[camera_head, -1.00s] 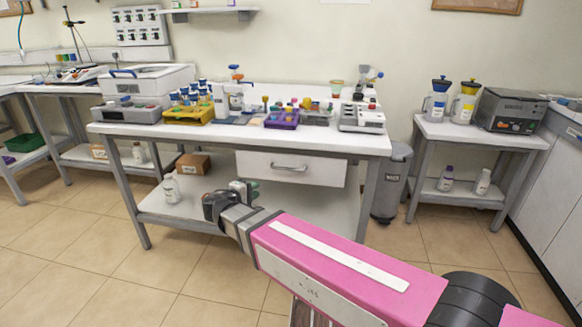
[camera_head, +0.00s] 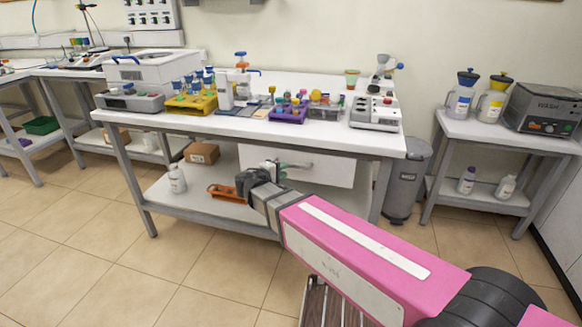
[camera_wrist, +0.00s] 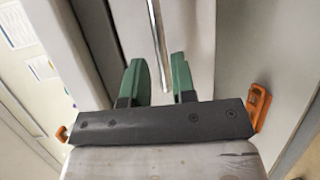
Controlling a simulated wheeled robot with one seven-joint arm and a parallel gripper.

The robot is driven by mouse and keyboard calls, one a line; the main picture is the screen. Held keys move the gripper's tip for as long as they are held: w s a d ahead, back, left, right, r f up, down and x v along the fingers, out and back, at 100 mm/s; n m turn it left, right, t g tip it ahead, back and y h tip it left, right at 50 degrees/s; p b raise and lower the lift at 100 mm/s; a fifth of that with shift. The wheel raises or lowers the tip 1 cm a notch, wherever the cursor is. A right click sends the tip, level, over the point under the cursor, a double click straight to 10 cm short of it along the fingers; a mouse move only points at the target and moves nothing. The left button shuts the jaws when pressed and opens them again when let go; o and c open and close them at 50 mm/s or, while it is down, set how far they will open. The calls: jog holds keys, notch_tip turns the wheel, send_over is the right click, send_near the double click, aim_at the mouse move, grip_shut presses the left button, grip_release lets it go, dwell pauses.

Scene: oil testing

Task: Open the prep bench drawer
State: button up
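The prep bench drawer (camera_head: 325,172) has a white front under the bench top, to the right of the bench's middle. It looks shut. Its metal bar handle (camera_wrist: 157,45) shows in the wrist view, running upward from between my fingers. My gripper (camera_wrist: 157,82) has two green fingers, spread apart, with the handle's near end in line with the gap between them. I cannot tell how far the fingertips reach past the bar. In the head view my gripper (camera_head: 277,166) is at the drawer front and covers part of the handle.
The bench top (camera_head: 330,137) carries a yellow rack (camera_head: 190,104), a purple rack (camera_head: 288,113) and instruments. A lower shelf holds a cardboard box (camera_head: 202,153) and white bottle (camera_head: 176,179). A grey bin (camera_head: 403,185) stands right of the bench.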

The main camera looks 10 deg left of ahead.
aim_at(291, 166)
jog(key=shift+x, duration=2.75)
grip_shut()
